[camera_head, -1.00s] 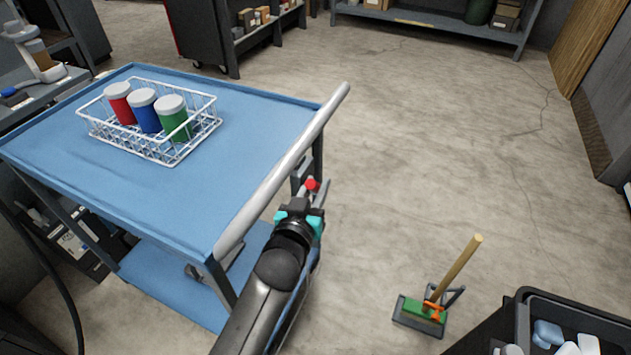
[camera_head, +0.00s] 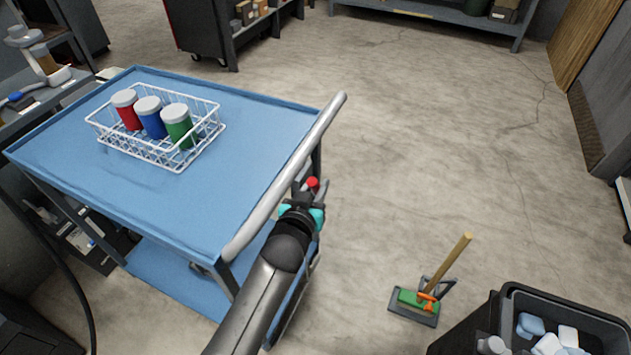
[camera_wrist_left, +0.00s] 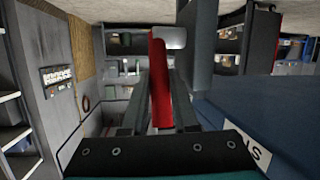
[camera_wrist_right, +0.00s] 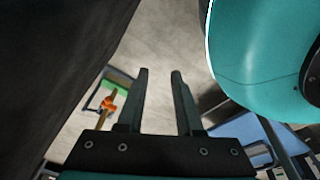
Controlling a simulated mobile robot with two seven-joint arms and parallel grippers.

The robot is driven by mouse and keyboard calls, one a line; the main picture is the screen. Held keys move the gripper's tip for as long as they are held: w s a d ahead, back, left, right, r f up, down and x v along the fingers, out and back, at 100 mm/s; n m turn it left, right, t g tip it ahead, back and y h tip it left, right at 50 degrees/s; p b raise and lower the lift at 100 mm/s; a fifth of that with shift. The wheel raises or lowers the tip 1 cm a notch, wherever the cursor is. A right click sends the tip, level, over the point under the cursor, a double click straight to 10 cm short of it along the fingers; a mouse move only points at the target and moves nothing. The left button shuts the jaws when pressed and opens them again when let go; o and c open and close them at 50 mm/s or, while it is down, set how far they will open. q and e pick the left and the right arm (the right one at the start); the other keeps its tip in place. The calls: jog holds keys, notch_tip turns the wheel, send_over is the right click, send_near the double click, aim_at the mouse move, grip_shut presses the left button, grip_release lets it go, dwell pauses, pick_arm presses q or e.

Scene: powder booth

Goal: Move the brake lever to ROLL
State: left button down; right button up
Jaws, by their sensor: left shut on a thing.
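The brake lever has a red grip (camera_head: 313,183) and shows beside the near right end of the blue cart (camera_head: 215,220), below its pale push handle (camera_head: 290,180). My left gripper (camera_head: 312,192) is at the lever. In the left wrist view the red brake lever (camera_wrist_left: 160,85) stands between the two fingers of my left gripper (camera_wrist_left: 160,115), which are shut on it. A label ending in "IS" shows on the blue cart side; the ROLL mark is not visible. My right gripper (camera_wrist_right: 160,90) is open and empty, fingers apart over the floor.
A white wire basket (camera_head: 160,150) with red, blue and green jars stands on the cart. A broom with a dustpan (camera_head: 415,305) is on the floor to the right. A dark bin (camera_head: 500,310) stands at lower right. The floor beyond is clear.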

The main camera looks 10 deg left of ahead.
pick_arm(q)
jog(key=shift+w+r+g+p, duration=0.15)
jog(key=shift+g+p, duration=0.25)
jog(key=shift+p, duration=0.55)
pick_arm(e)
jog(key=s+d, duration=0.1)
jog(key=s, duration=0.1)
jog(key=s+d, duration=0.1)
jog(key=s, duration=0.1)
jog(key=shift+d, duration=0.1)
pick_arm(q)
jog(key=c, duration=1)
grip_release()
pick_arm(e)
jog(key=shift+r, duration=0.1)
